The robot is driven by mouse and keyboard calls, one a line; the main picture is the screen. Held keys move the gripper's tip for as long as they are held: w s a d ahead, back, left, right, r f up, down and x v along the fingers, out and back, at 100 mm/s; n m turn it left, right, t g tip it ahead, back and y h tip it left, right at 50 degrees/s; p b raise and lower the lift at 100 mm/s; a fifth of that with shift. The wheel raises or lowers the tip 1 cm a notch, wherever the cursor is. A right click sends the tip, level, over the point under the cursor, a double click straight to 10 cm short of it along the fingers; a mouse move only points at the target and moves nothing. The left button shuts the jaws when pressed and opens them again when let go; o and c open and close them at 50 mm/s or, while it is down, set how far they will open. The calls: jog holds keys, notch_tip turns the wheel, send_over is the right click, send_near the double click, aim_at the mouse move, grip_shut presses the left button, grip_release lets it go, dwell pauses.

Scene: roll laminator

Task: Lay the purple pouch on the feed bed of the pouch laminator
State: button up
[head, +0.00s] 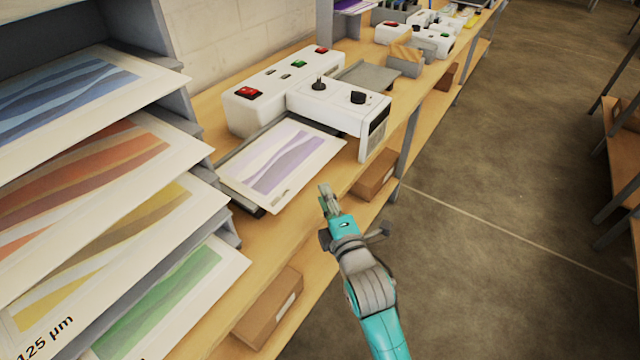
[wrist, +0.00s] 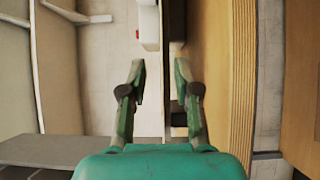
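The purple pouch (head: 284,161), a white sheet with purple wavy bands, lies flat on the dark feed bed (head: 244,202) of the white pouch laminator (head: 350,117). Its far edge is at the machine's front; bed shows along its left and near sides. The laminator has red and green buttons and black knobs; part of its white body shows in the wrist view (wrist: 149,24). My gripper (head: 328,197) is just right of the pouch's near corner, apparently apart from it. In the wrist view its fingers (wrist: 160,80) are spread, with nothing clearly held between them.
A grey rack (head: 200,150) at left holds blue, orange, yellow and green pouches on separate shelves. A grey tray (head: 368,76) stands behind the laminator. Cardboard boxes (head: 270,308) sit below the wooden bench. More machines (head: 415,38) stand farther along it.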

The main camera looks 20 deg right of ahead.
jog(key=shift+s, duration=0.85)
jog(key=s+f+m+g, duration=0.1)
jog(key=s+f+m, duration=0.35)
jog(key=s, duration=0.55)
jog(key=s+f+m+g, duration=0.1)
jog(key=s+f+m, duration=0.2)
jog(key=s+f, duration=0.5)
jog(key=s+r+m, duration=0.2)
jog(key=s+m, duration=0.3)
jog(key=s, duration=0.7)
jog(key=s+r+m+g, duration=0.1)
jog(key=s+m, duration=0.4)
jog(key=s, duration=0.6)
jog(key=shift+s+r, duration=0.35)
jog(key=shift+r, duration=0.1)
